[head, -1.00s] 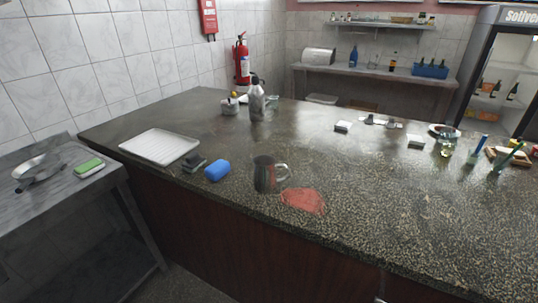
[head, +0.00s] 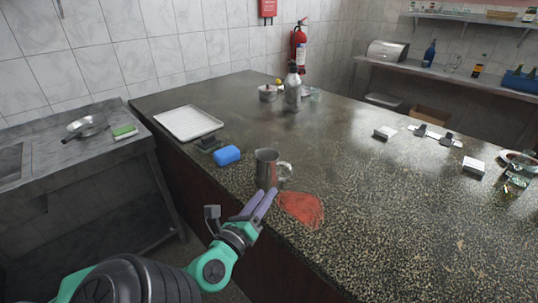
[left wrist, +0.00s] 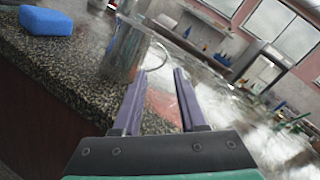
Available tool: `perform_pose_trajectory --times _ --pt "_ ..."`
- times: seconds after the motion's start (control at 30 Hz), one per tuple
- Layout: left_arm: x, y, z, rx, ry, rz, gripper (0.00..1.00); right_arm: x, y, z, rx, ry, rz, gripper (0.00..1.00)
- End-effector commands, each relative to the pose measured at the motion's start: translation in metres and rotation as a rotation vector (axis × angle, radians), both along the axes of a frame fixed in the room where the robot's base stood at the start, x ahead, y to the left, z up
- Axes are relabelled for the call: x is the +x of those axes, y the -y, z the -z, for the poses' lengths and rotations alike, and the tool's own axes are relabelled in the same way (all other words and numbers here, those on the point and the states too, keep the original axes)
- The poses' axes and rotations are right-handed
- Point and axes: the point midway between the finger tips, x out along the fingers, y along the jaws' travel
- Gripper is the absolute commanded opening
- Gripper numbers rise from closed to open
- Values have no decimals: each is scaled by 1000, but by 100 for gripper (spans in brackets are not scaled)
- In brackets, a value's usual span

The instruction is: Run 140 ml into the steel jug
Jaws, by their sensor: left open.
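The steel jug (head: 266,168) stands upright on the speckled counter (head: 400,225) near its front edge, its handle on the right. My left gripper (head: 267,192) is open and empty just in front of the jug, with its purple fingers pointing toward it; I cannot tell whether they touch. In the left wrist view the jug (left wrist: 124,52) stands beyond the open fingers (left wrist: 158,82), a little left of the middle. A silver bottle-shaped vessel (head: 293,92) stands farther back on the counter. My right gripper is not in view.
A blue sponge-like block (head: 227,155) lies left of the jug, and a red patch (head: 301,208) to its right. A white tray (head: 188,123) lies farther left. Small white blocks (head: 385,132) sit at the right. The middle of the counter is clear.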

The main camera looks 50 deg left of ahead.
Motion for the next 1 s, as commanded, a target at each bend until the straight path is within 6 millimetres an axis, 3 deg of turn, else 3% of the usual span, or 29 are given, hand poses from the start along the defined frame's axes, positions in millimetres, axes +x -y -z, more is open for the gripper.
perform_pose_trajectory --times 0.13,0.5,1.0 --pt "9 10 4 113 -49 71 41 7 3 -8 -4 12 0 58" --pt "81 -11 2 108 -45 66 41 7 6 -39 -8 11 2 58" --pt "141 -30 5 105 -47 66 41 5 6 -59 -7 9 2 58"
